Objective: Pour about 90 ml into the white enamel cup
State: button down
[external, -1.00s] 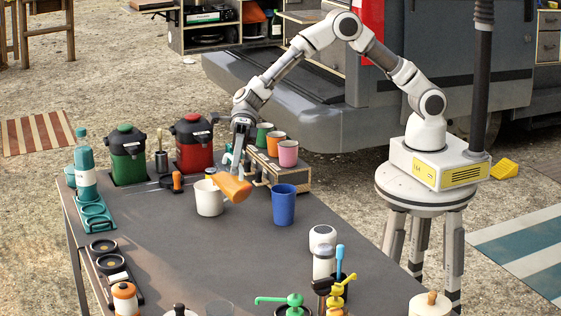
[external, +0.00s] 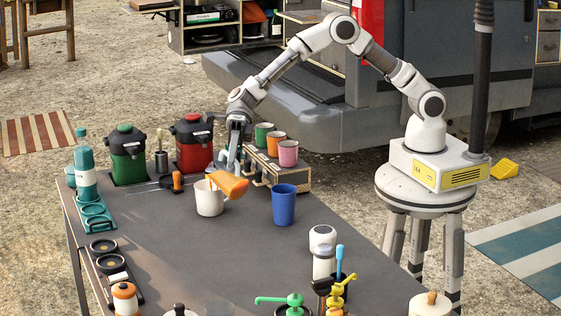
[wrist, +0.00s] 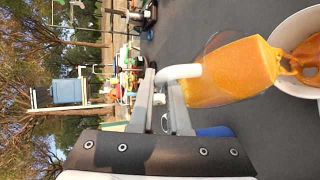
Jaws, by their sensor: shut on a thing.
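The white enamel cup (external: 209,203) stands upright on the dark table. In the wrist view its pale rim (wrist: 284,22) is at the right edge. My gripper (external: 233,163) is shut on the white handle of an orange-looking jug (external: 230,185), just right of and above the cup. In the wrist view my fingers (wrist: 164,82) close on that handle, and the jug (wrist: 232,70) is tipped with its mouth over the cup. Orange liquid (wrist: 287,66) runs from the mouth into the cup, where orange shows inside. The liquid's level cannot be read.
A blue tumbler (external: 284,205) stands close on the right. Behind is a wooden crate (external: 292,177) with green, orange and pink cups on top. Red (external: 193,143) and green (external: 127,155) canisters stand at the back left. The table's middle front is clear.

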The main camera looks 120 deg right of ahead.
jog(key=shift+w+d+r, duration=0.1)
jog(key=shift+d, duration=0.05)
jog(key=shift+d+r, duration=0.1)
jog(key=shift+r, duration=0.05)
jog(key=shift+w+d+r+m+y+p, duration=0.15)
jog(key=shift+d+y+p, duration=0.1)
jog(key=shift+d+p, duration=0.25)
jog(key=shift+w+d+r+m+y+p, duration=0.15)
jog(key=shift+d+y+p, duration=0.15)
jog(key=shift+p, duration=0.35)
jog(key=shift+w+d+r+m+y+p, duration=0.15)
jog(key=shift+d+m+y+p, duration=0.15)
jog(key=shift+d+p, duration=0.45)
jog(key=shift+a, duration=0.15)
